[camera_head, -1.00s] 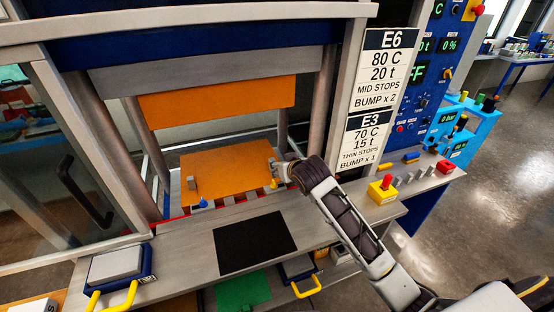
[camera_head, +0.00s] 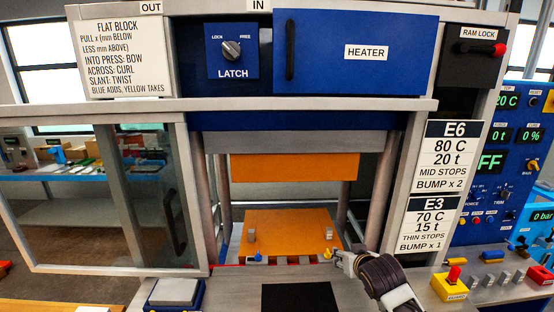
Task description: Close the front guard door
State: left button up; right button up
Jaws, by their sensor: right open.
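The front guard door (camera_head: 148,200) is a clear panel in a grey frame at the left of the press. It stands slid to the left, and the press opening (camera_head: 288,195) is uncovered. Its black handle (camera_head: 174,220) is upright near the door's right side. My right gripper (camera_head: 338,257) is open at the front right of the lower orange platen (camera_head: 290,228), close to a small yellow piece (camera_head: 327,254). It is well right of the handle and apart from it. My left gripper is out of view.
A black mat (camera_head: 298,297) lies on the front ledge. A scale-like blue and grey box (camera_head: 174,292) stands below the door. A yellow box with a red button (camera_head: 450,285) is at the right. Above are the latch switch (camera_head: 231,50) and the heater panel (camera_head: 355,50).

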aim_at(179, 118)
jog(key=k, duration=1.2)
